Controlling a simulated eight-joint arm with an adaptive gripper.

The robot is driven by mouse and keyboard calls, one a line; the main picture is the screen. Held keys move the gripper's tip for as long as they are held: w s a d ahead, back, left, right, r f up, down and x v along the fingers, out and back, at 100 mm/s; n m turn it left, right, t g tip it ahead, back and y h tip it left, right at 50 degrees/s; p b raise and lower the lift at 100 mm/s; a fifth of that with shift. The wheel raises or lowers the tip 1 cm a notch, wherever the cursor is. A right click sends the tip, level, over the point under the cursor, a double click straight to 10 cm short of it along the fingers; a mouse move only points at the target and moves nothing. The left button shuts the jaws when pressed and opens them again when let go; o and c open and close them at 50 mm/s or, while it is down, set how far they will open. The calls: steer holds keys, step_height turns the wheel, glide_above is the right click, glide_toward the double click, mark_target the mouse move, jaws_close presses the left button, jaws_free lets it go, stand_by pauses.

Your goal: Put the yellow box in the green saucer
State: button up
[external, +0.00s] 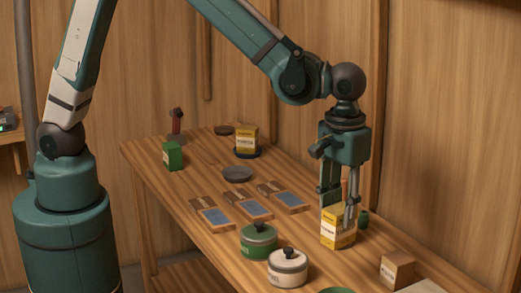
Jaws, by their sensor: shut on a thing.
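A yellow box (338,238) with a white label stands upright at the right of the wooden table. My gripper (339,210) points straight down and is shut on its upper part. I cannot tell whether the box touches the table. A green rim, likely the green saucer (338,290), shows at the bottom edge of the picture, in front of the box; most of it is cut off. A second yellow box (246,138) stands on a dark saucer (247,154) at the back of the table.
A green lidded pot (258,240) and a white lidded pot (288,267) stand left of the held box. A brown box (397,270) is at the right.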

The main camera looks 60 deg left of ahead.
steer(key=s+d+m, duration=0.1)
steer(key=s+d, duration=0.3)
steer(key=d, duration=0.3)
steer(key=shift+d+m, duration=0.15)
steer(key=shift+m, duration=0.15)
steer(key=shift+f, duration=0.1)
steer(key=shift+f, duration=2.9)
step_height(320, 180, down, 4)
steer(key=shift+f, duration=0.1)
steer(key=shift+f+b, duration=0.35)
steer(key=shift+f, duration=0.25)
